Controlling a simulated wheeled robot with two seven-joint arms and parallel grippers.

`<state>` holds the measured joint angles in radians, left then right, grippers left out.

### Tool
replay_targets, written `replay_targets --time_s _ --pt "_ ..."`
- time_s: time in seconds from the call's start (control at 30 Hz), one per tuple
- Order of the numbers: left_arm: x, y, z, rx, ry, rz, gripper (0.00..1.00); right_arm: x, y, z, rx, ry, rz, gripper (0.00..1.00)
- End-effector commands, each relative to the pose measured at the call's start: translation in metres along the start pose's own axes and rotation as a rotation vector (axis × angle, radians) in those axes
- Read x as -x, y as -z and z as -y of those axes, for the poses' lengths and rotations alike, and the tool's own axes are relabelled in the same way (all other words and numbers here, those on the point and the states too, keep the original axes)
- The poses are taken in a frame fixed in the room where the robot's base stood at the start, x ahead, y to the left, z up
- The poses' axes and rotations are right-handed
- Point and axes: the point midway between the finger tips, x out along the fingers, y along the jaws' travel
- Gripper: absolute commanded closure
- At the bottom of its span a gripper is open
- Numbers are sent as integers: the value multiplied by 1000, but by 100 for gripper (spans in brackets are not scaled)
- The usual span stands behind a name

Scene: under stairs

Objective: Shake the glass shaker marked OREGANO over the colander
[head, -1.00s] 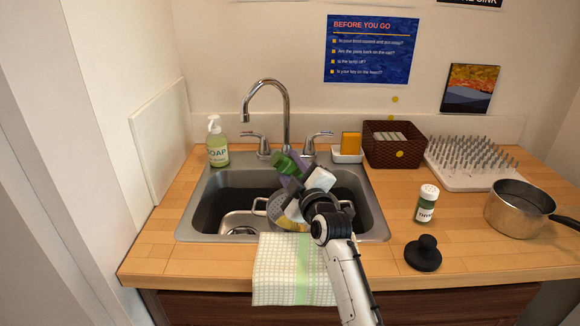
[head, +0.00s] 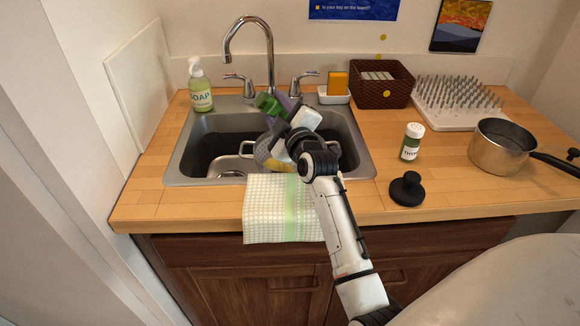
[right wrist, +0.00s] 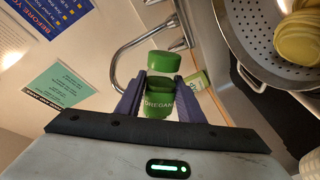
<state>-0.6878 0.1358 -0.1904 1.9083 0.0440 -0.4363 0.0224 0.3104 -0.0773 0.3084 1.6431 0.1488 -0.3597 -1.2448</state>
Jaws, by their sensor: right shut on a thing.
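My right gripper (head: 284,108) is shut on the glass shaker marked OREGANO (right wrist: 158,106) and holds it above the sink. The shaker's green lid (right wrist: 165,63) sticks out past the purple-grey fingers in the right wrist view. In the head view its green end (head: 267,104) shows at the far left of the gripper, and the shaker looks tilted; the rest is mostly hidden. The metal colander (head: 263,152) sits in the sink below the gripper, partly hidden by my right arm. It holds yellowish pieces, seen in the right wrist view (right wrist: 297,40). My left gripper is not in view.
The sink (head: 190,165) has a tall faucet (head: 250,20) behind the gripper. A soap bottle (head: 200,88) stands left. A thyme shaker (head: 411,142), black stopper (head: 406,188) and pot (head: 500,148) stand right. A towel (head: 268,208) hangs over the front edge.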

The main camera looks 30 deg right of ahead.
Motion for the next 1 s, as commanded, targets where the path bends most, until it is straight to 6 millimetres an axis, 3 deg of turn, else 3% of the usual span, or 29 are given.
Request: replay_targets --time_s 0.63,0.87,1.0 --pt "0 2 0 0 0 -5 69 0 18 -25 1 -1 -1 100" --pt "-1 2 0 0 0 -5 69 0 18 -24 0 -1 -1 100" --pt "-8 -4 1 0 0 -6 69 0 5 -8 4 1 1 100"
